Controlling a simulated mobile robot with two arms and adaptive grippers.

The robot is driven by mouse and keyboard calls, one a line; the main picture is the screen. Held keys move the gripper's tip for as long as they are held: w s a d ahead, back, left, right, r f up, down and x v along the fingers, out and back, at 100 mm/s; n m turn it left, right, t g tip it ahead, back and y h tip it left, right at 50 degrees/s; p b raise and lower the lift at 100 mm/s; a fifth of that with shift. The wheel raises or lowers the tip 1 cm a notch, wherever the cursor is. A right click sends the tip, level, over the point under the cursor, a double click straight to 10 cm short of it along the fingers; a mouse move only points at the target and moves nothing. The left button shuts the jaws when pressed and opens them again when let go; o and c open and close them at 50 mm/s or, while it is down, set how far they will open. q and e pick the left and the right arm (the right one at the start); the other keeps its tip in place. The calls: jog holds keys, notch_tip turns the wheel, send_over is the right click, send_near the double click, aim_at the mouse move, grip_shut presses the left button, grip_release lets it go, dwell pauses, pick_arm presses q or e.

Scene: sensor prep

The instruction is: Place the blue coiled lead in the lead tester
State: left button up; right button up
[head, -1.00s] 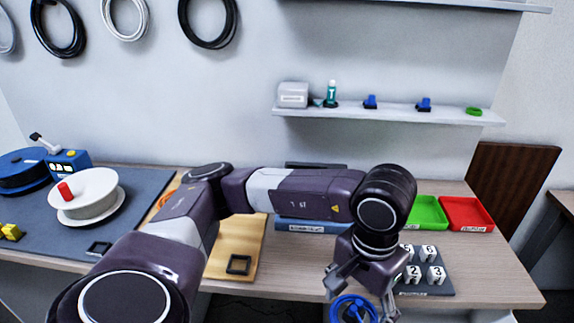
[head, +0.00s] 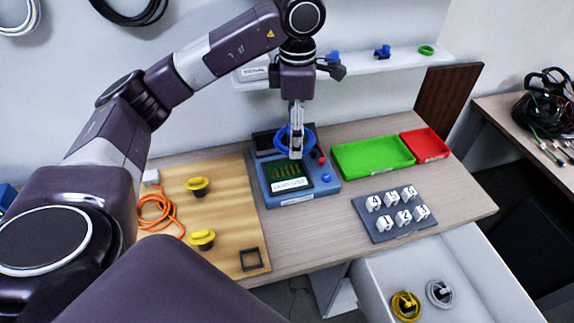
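The blue coiled lead (head: 309,138) hangs in my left gripper (head: 296,150), which points down with its fingers closed on it. Both are in front of the upper part of the lead tester (head: 328,188), a blue box with a dark screen, a green panel, a red knob and a blue button. The lead appears just above the tester; I cannot tell whether it touches. My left gripper partly hides the screen. My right gripper is not in view.
A green tray (head: 372,172) and a red tray (head: 446,154) sit right of the tester. A grey board (head: 391,237) holds numbered white blocks. A wooden board (head: 225,222) with yellow spools lies left. A white bin (head: 500,300) below holds yellow and grey coils.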

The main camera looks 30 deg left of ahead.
aim_at(286, 126)
pick_arm(q)
jog(key=a+r+n, duration=0.1)
jog(key=n, duration=0.1)
jog(key=w+a+r+n+p, duration=0.1)
jog(key=n, duration=0.1)
jog(key=a+r+n+p, duration=0.1)
jog(key=r+n, duration=0.1)
jog(key=shift+w+a, duration=0.15)
jog(key=shift+w, duration=0.2)
jog(key=shift+w+a+r+n, duration=0.1)
jog(key=shift+a+r+n, duration=0.05)
jog(key=shift+n, duration=0.55)
notch_tip(286, 126, down, 8)
jog(key=shift+b, duration=0.35)
notch_tip(286, 126, down, 7)
jog(key=shift+r+p, duration=0.2)
jog(key=shift+p, duration=0.75)
notch_tip(286, 126, down, 5)
jog(key=shift+r+p, duration=0.1)
jog(key=shift+p, duration=0.5)
jog(key=shift+f, duration=0.25)
jog(key=shift+a, duration=0.1)
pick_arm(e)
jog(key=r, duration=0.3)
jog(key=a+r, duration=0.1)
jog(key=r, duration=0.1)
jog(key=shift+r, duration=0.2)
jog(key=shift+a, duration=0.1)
